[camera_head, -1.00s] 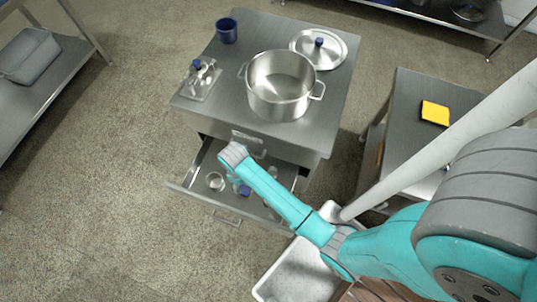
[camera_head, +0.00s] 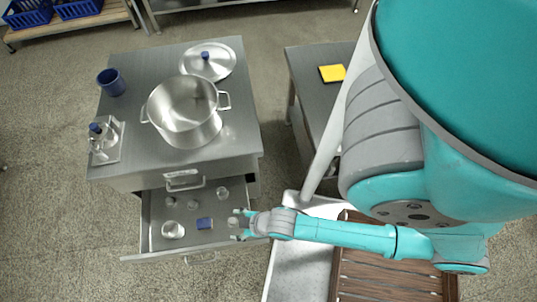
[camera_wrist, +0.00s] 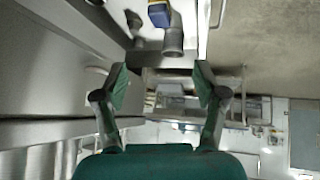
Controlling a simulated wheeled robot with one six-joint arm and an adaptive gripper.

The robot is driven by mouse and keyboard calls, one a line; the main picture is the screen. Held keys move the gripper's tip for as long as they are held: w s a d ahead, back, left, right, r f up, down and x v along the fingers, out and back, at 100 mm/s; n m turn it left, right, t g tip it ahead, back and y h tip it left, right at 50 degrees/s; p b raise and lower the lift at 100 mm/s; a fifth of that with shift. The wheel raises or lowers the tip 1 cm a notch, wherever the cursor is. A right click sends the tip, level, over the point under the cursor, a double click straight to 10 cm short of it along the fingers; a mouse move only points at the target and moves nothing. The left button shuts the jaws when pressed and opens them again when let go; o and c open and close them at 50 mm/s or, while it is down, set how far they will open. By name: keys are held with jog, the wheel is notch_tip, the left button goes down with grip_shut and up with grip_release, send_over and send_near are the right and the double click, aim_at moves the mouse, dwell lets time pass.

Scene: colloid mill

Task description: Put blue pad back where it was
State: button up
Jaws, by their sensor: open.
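The blue pad (camera_head: 205,223) lies in the open drawer (camera_head: 152,243), toward its front right. A small blue thing near the top of the wrist view (camera_wrist: 160,18), beside a grey cylinder, looks like the same pad. My gripper (camera_head: 236,223) is at the drawer's right side, to the right of the pad and apart from it. In the wrist view its two fingers (camera_wrist: 160,75) are spread with nothing between them.
Several small metal and clear vessels (camera_head: 172,230) share the drawer. Above it, the cabinet top holds a large pot (camera_head: 184,112), a lid (camera_head: 208,61) and a blue cup (camera_head: 111,82). A yellow pad (camera_head: 332,73) lies on the right-hand table.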

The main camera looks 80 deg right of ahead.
jog(key=s+r+m+t, duration=0.1)
jog(key=s+r+t, duration=0.2)
jog(key=r, duration=1)
jog(key=s+r+m+t, duration=0.1)
jog(key=s+r+t, duration=0.3)
jog(key=r, duration=0.9)
jog(key=v, duration=0.4)
jog(key=shift+f, duration=0.15)
